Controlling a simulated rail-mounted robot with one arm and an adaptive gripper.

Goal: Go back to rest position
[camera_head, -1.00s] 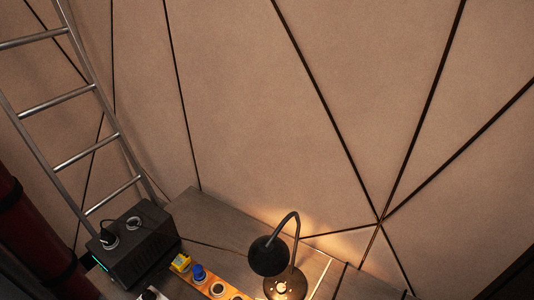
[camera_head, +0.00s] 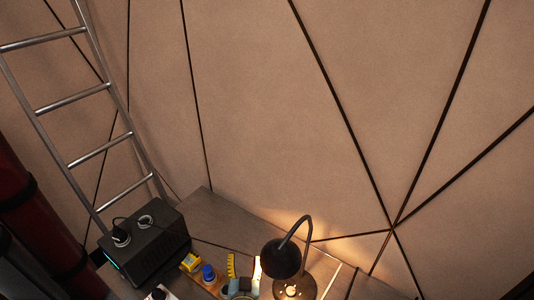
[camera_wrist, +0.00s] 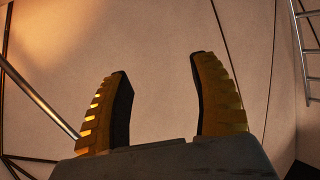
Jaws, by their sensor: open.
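My gripper (camera_wrist: 159,64) is open in the wrist view, with two yellow ridged, dark-padded fingers spread apart. Nothing is between them. They point up toward the bare tan wall. In the head view my gripper (camera_head: 244,265) shows at the bottom edge, just left of the lamp and over the orange board, with its fingers upward. The rest of the arm is cut off by the frame.
A lit black desk lamp (camera_head: 283,258) stands right of my gripper. A yellow block (camera_head: 190,262) and a blue knob (camera_head: 208,273) are left of it. A black box (camera_head: 146,245) with plugs and a ladder (camera_head: 87,153) stand farther left. The wall above is clear.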

